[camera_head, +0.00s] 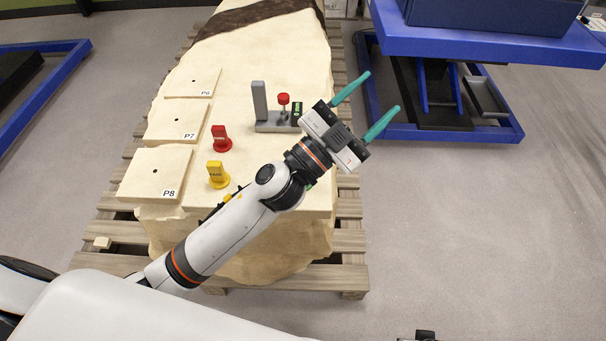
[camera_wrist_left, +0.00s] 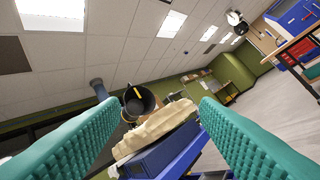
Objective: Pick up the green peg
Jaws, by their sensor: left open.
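My left gripper (camera_head: 366,105) is open, its two teal fingers apart and pointing to the upper right, beyond the right edge of the stone slab. The left wrist view shows the same open fingers (camera_wrist_left: 160,130) with nothing held between them. I cannot make out a whole green peg. A small green and black piece (camera_head: 297,111) shows at the right end of a grey fixture (camera_head: 272,127), just left of the gripper body; I cannot tell whether it is the peg. My arm hides part of the slab. A red peg (camera_head: 221,139) and a yellow peg (camera_head: 217,175) stand upright on the slab.
Pale plates P6 (camera_head: 191,82), P7 (camera_head: 180,121) and P8 (camera_head: 155,174), each with a hole, lie on the slab's left. The fixture has a grey post (camera_head: 259,99) and a red knob (camera_head: 283,99). A blue lift table (camera_head: 480,45) stands at the upper right.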

